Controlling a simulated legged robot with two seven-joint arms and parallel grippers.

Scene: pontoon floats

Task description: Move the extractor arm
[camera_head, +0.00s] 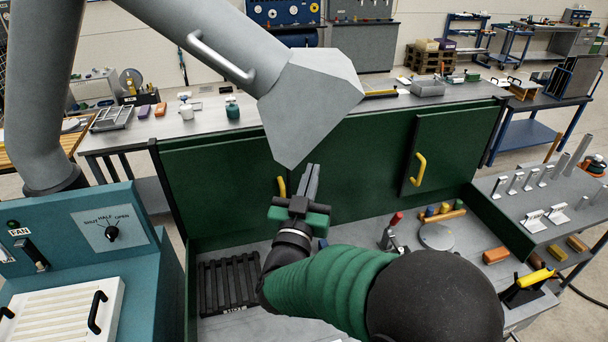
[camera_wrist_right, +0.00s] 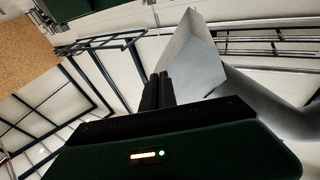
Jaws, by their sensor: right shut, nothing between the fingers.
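The extractor arm (camera_head: 228,50) is a thick grey tube that rises at the left and slopes down to the right. It ends in a faceted grey hood (camera_head: 312,100) and carries a bar handle (camera_head: 221,58) on its side. My right gripper (camera_head: 313,168) is shut and empty, pointing up just below the hood in the head view. In the right wrist view its fingers (camera_wrist_right: 158,90) stand close together beside the grey hood (camera_wrist_right: 188,55). I cannot tell whether they touch it. My left gripper is not in view.
Green panels with yellow handles (camera_head: 417,170) stand behind the bench. A teal fan unit (camera_head: 90,240) with a dial stands at the left. A dark grate (camera_head: 230,283) and a round grey plate (camera_head: 436,236) are on the bench. Small tools stand at the right.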

